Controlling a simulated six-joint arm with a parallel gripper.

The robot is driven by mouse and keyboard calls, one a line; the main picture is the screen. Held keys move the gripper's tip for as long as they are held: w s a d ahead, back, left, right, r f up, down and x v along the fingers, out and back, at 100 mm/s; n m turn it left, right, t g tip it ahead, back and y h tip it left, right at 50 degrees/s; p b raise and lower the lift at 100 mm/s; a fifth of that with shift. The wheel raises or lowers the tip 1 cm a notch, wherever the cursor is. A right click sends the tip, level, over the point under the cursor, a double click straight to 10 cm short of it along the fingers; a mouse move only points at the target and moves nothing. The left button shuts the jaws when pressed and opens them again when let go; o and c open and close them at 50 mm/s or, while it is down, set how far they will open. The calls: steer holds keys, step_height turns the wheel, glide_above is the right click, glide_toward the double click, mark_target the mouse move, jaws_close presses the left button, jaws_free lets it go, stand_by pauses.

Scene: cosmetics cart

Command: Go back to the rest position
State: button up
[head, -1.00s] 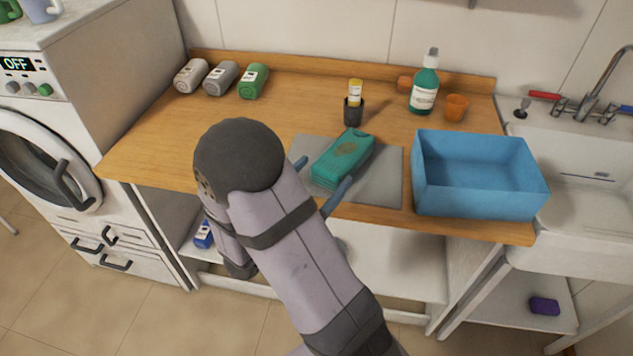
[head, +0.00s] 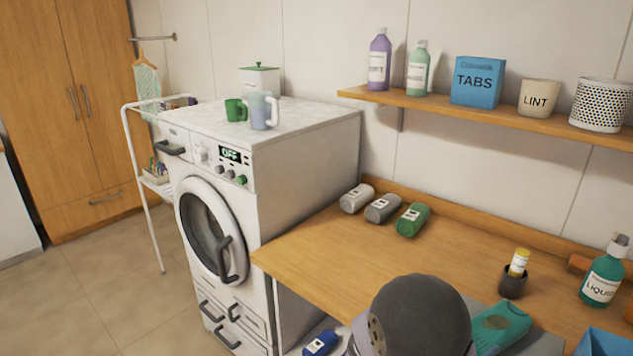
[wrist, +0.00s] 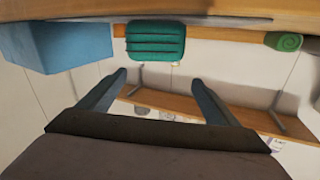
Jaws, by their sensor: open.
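My gripper (wrist: 158,82) shows in the wrist view with its two blue-grey fingers spread apart and nothing between them. A teal pack (wrist: 155,40) with ridges on its end lies beyond the fingertips, apart from them. In the head view the same teal pack (head: 505,324) lies on the grey mat (head: 545,343) on the wooden counter. The dark round joint of my arm stands in front of the counter there, left of the pack, and my gripper is hidden from that view.
A blue box (wrist: 58,45) stands beside the pack. A dark cup (head: 512,283) and a liquid bottle (head: 603,275) stand behind the mat. A washing machine (head: 270,180) and wall shelf (head: 480,108) are near.

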steer(key=w+a+n+t+y, duration=0.1)
steer(key=w+n+y, duration=0.1)
steer(key=w+a+n+t+y+p, duration=0.1)
steer(key=w+a+n+y, duration=0.1)
steer(key=w+a+r+n+t+y+p, duration=0.1)
steer(key=w+n+y, duration=0.1)
steer(key=w, duration=0.1)
steer(key=shift+a+t, duration=0.25)
steer(key=shift+t, duration=0.05)
steer(key=a+f+n+g+y+p, duration=0.2)
steer(key=a+f+n+y+p, duration=0.15)
steer(key=a+n+y, duration=0.65)
steer(key=s+a+f+g, duration=0.1)
steer(key=s+g, duration=0.3)
steer(key=s, duration=0.6)
steer(key=s+a+f+m+g, duration=0.1)
steer(key=s+g, duration=0.4)
steer(key=s, duration=0.6)
steer(key=shift+s+a+f+m, duration=0.3)
steer(key=shift+a+f, duration=0.15)
steer(key=shift+a, duration=0.05)
